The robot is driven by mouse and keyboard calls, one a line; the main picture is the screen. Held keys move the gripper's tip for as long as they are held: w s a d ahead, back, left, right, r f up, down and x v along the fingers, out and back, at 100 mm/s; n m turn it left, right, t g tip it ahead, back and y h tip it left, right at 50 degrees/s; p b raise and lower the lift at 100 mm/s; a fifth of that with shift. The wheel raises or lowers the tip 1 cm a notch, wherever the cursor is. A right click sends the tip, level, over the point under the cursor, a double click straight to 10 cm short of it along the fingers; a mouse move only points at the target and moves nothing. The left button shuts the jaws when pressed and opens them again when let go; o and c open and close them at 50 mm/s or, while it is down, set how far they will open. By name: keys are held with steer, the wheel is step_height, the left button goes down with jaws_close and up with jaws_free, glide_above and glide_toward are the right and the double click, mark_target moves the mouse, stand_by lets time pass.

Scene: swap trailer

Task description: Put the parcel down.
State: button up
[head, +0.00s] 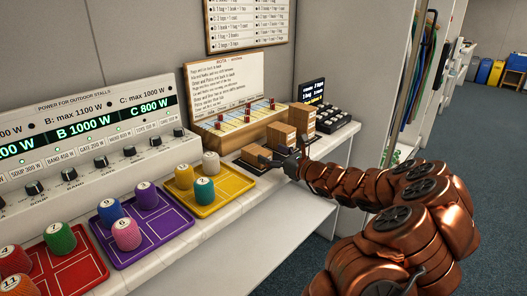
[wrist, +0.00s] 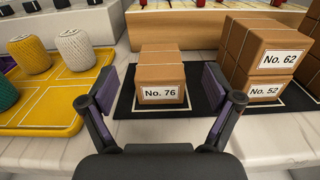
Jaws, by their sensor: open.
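A small brown cardboard parcel labelled No. 76 (wrist: 160,77) sits upright on a dark mat (wrist: 125,103) with a white outline. In the wrist view my gripper (wrist: 166,95) is open, with one finger on each side of the parcel and a visible gap to it on both sides. In the head view my gripper (head: 283,162) is low over the counter at the parcel (head: 256,154); its fingers are small and partly hidden there.
Stacked parcels No. 62 (wrist: 283,55) and No. 52 (wrist: 268,91) stand close on the right. A yellow tray (wrist: 84,110) with spools is on the left. A wooden board box (head: 239,126) stands behind. The white counter (wrist: 265,142) is bare in front.

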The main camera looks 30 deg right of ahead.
steer(key=shift+v, duration=2.7)
